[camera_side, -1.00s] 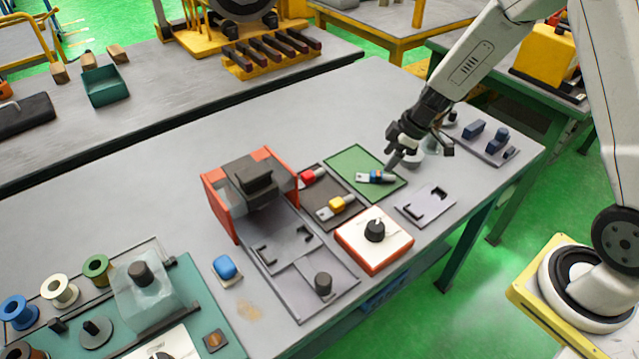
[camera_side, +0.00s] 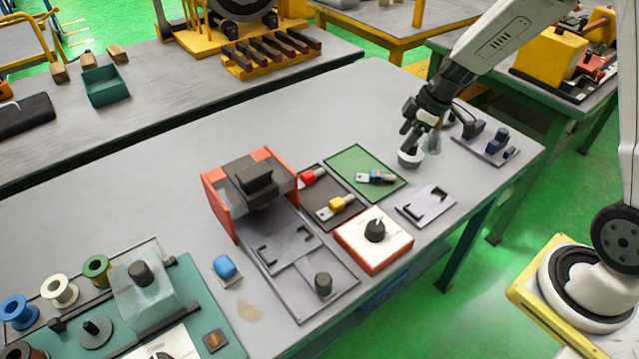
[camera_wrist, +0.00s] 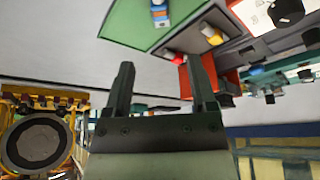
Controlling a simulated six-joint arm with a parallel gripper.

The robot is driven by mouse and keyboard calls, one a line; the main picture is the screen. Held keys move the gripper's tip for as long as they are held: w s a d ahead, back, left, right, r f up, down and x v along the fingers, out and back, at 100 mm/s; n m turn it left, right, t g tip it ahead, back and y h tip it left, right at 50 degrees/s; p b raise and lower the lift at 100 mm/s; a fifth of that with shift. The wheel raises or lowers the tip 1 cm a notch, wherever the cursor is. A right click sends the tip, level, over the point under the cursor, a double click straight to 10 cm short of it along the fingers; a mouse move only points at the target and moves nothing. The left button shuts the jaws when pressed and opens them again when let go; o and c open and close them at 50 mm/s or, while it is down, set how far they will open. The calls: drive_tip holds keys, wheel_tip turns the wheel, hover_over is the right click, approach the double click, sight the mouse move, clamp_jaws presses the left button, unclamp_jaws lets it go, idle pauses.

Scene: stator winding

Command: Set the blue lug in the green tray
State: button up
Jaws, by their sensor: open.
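The blue lug (camera_side: 377,177), with a flat silver tongue, lies on the green tray (camera_side: 356,160) on the grey table. The lug also shows in the wrist view (camera_wrist: 160,14), on the green tray (camera_wrist: 122,22) at the top. My gripper (camera_side: 407,140) is raised above the table to the right of the tray, apart from the lug. In the wrist view its two fingers (camera_wrist: 162,85) stand wide apart with nothing between them.
Beside the green tray is a dark tray (camera_side: 318,190) with a red lug (camera_side: 311,175) and a yellow lug (camera_side: 340,205). A white-topped box with a black knob (camera_side: 374,232) stands in front. The table's back middle is clear.

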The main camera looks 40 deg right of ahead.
drive_tip(key=shift+s+a, duration=0.1)
idle(0.3)
drive_tip(key=s+a+r+m+h, duration=0.1)
drive_tip(key=s+a+m, duration=0.2)
drive_tip(key=s, duration=0.3)
drive_tip(key=s+a+r+m+h, duration=0.1)
drive_tip(key=s+a+m+h, duration=0.1)
drive_tip(key=s+m, duration=0.4)
drive_tip(key=shift+s+a+g, duration=0.3)
drive_tip(key=shift+s+a, duration=0.4)
drive_tip(key=shift+a, duration=0.1)
idle(0.8)
